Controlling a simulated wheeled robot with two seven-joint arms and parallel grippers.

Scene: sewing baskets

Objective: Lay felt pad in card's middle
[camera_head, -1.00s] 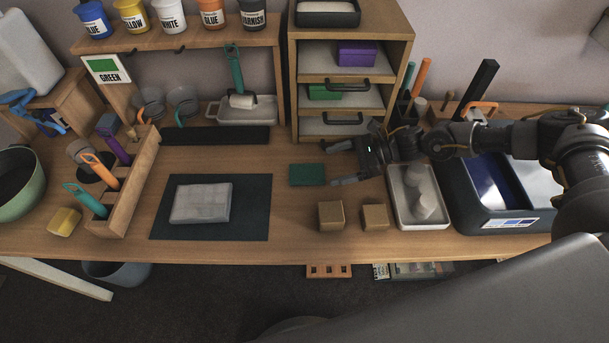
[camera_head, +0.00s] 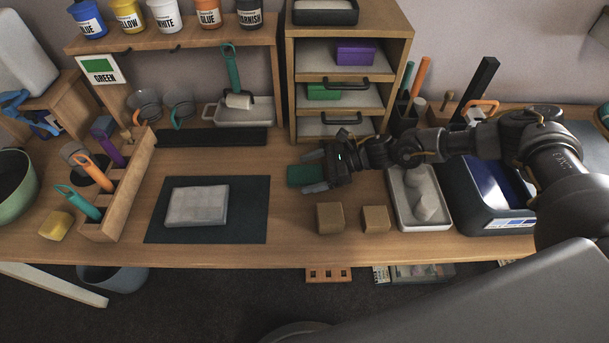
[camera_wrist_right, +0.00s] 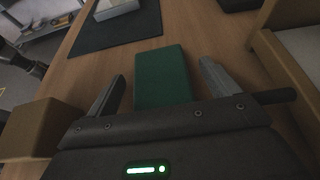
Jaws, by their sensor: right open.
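A dark green felt pad (camera_head: 301,176) lies flat on the table right of the dark mat; it also shows in the right wrist view (camera_wrist_right: 163,78). My right gripper (camera_head: 313,172) is open, with one finger on each side of the pad. In the right wrist view (camera_wrist_right: 163,74) there is a gap between the pad and each finger. A pale, flat, gridded block, perhaps the card (camera_head: 197,205), lies on the dark mat (camera_head: 250,215). My left gripper is not in view.
Two brown cubes (camera_head: 330,218) (camera_head: 375,219) stand in front of the right gripper. A white tray (camera_head: 408,221) and a dark bin (camera_head: 462,215) are to the right. A drawer cabinet (camera_head: 295,75) stands behind, a wooden tool rack (camera_head: 128,195) at left.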

